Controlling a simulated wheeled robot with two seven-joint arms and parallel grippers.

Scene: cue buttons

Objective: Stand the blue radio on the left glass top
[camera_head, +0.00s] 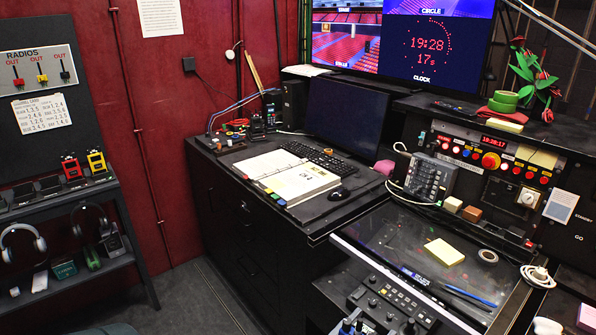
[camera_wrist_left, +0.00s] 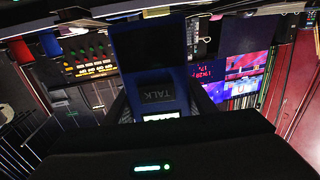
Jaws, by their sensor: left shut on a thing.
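The blue radio (camera_wrist_left: 150,62) is in the left wrist view, with a dark upper face and a grey TALK label. My left gripper (camera_wrist_left: 160,102) is shut on it, with dark fingers on both sides. In the head view a small blue part with knobs (camera_head: 349,326) shows at the bottom edge; I cannot tell if it is the radio. The glass top (camera_head: 400,232) lies right of centre in the head view, dark and shiny. A yellow note pad (camera_head: 444,252), a blue pen (camera_head: 470,297) and a tape ring (camera_head: 488,255) lie on it. My right gripper is not in view.
A knobbed panel (camera_head: 390,303) sits at the glass top's front edge. A grey intercom box (camera_head: 430,177) and cable stand behind it. An open binder (camera_head: 290,180) lies on the desk to the left. A radio rack (camera_head: 90,185) holds red and yellow radios.

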